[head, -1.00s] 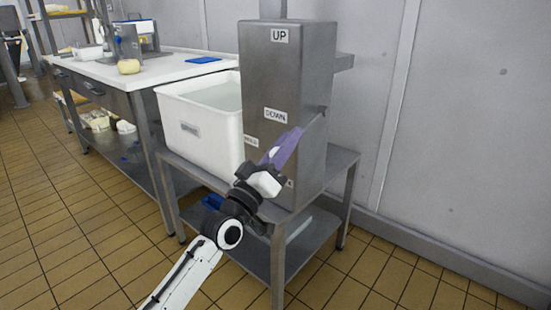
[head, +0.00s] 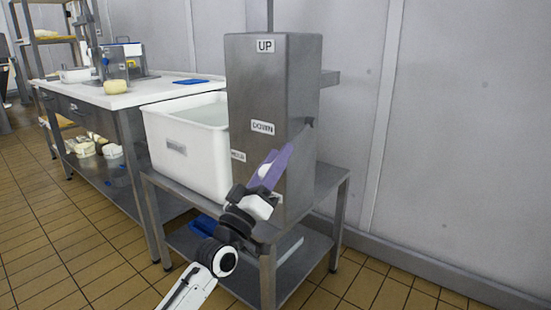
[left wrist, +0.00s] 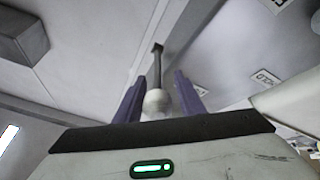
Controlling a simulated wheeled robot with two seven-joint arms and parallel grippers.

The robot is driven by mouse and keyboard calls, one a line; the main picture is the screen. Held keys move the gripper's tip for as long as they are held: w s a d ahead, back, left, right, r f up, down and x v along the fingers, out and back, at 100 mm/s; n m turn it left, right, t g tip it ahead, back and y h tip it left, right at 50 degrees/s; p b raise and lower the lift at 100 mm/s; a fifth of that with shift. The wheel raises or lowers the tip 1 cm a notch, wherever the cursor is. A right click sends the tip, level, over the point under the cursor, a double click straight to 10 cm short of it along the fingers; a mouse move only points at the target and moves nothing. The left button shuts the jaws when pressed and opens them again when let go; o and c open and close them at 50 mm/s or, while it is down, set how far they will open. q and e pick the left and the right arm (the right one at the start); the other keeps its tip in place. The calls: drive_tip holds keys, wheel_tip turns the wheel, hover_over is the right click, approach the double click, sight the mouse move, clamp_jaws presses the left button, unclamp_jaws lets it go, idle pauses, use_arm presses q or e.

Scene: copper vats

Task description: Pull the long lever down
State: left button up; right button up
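A tall grey metal box (head: 250,85) with UP and DOWN labels stands on a low steel table. The long lever (left wrist: 156,68) shows in the left wrist view as a dark rod with a pale ball knob (left wrist: 156,104). In the head view only a small dark bit of it (head: 308,122) shows at the box's right side. My left gripper (head: 278,160) is in front of the box's lower part. Its purple fingers (left wrist: 162,92) are apart, with the knob between them in the wrist view. Whether they touch it I cannot tell. My right gripper is not in view.
A white tub (head: 185,155) stands left of the box on the same steel table (head: 335,183). A longer white-topped bench (head: 145,92) with a cheese and a blue item is behind to the left. The wall (head: 450,130) is close behind. The tiled floor in front is open.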

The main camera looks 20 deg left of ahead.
use_arm(q)
drive_tip(key=shift+o, duration=0.4)
drive_tip(key=shift+r, duration=0.1)
drive_tip(key=shift+s, duration=0.1)
drive_tip(key=shift+s, duration=0.2)
drive_tip(key=p+v, duration=0.2)
drive_tip(key=v, duration=0.8)
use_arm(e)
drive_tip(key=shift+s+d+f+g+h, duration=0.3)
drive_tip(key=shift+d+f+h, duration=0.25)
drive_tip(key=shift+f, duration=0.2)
use_arm(q)
drive_tip(key=shift+w, duration=0.15)
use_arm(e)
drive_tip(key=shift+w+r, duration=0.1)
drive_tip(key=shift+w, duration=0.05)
